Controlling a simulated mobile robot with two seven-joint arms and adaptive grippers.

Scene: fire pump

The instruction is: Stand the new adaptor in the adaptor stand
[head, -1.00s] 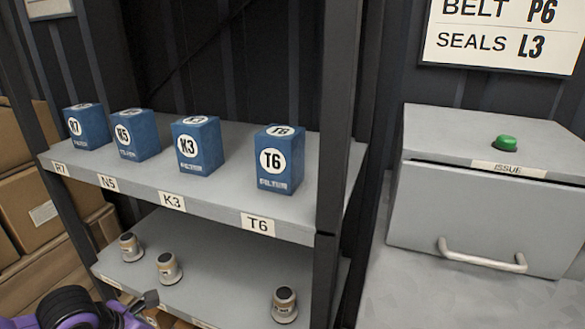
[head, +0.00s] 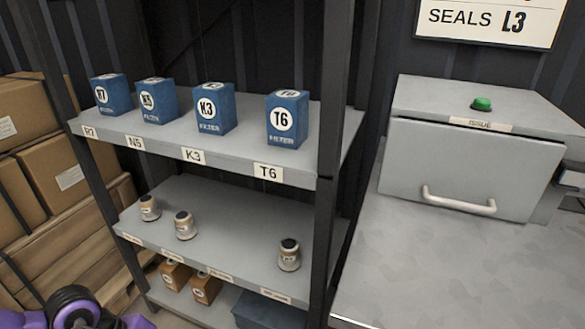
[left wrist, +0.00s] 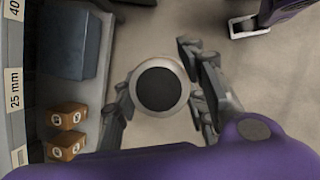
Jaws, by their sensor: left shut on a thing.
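My left gripper (left wrist: 160,98) shows in the left wrist view with its fingers on both sides of a round piece, the adaptor (left wrist: 160,86). It has a dark round top and a pale rim, and is seen end-on above the floor. In the head view, three similar small beige adaptors with dark tops stand upright on the middle shelf: left (head: 149,208), centre (head: 185,225) and right (head: 289,255). The left gripper is outside the head view; only part of my purple arm shows at lower left. I cannot identify the adaptor stand.
Blue filter boxes stand on the top shelf (head: 240,145). Below are small orange boxes (head: 206,287) and a blue bin (head: 268,310). A grey issue cabinet (head: 460,170) is at right, on a bare counter (head: 430,270). Cardboard boxes (head: 60,170) are at left.

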